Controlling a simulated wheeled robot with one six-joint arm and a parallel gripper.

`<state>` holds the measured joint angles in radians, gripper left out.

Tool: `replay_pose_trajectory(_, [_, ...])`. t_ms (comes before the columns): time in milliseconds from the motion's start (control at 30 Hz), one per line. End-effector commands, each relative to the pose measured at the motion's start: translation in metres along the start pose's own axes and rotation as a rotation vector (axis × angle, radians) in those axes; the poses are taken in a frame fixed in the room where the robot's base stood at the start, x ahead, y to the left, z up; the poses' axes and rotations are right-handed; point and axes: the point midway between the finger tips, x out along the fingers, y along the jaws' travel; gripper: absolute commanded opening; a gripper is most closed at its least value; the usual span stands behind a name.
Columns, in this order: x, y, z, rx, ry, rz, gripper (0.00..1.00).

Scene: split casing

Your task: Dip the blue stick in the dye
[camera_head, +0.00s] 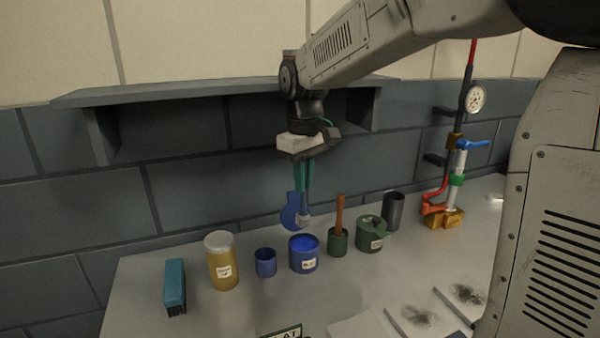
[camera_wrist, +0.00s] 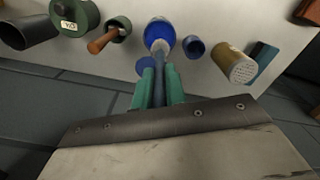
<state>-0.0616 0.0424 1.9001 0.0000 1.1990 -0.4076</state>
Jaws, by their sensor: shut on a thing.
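My gripper (camera_head: 304,182) points down and is shut on the blue stick (camera_head: 305,204), which hangs upright with a pale tip at its lower end. The teal fingers also show in the wrist view (camera_wrist: 158,90), with the stick (camera_wrist: 159,76) between them. The labelled blue pot of dye (camera_head: 304,264) stands on the table below; bright blue dye fills its opening. In the head view the tip shows just above the pot's far rim, apart from the dye. In the wrist view the tip overlaps the near edge of the pot (camera_wrist: 158,30); its exact height is unclear.
A small blue cup (camera_head: 265,263) and yellow shaker (camera_head: 222,262) stand left of the pot. A green cup with a wooden handle (camera_head: 338,242) and green lidded pot (camera_head: 371,235) stand right. A blue rounded piece (camera_head: 289,216) is behind the stick. A shelf (camera_head: 180,92) overhangs behind.

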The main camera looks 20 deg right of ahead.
Motion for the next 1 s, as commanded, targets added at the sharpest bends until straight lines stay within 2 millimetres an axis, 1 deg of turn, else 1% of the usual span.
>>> replay_pose_trajectory(300, [0.033,0.001,0.000,0.001,-0.002,-0.001,0.00])
replay_pose_trajectory(500, [0.049,-0.001,0.000,0.000,-0.001,0.000,0.00])
replay_pose_trajectory(700, [0.055,0.000,-0.001,0.000,0.000,0.000,0.00])
replay_pose_trajectory(1000, [0.055,0.000,0.000,0.000,0.000,0.000,0.00])
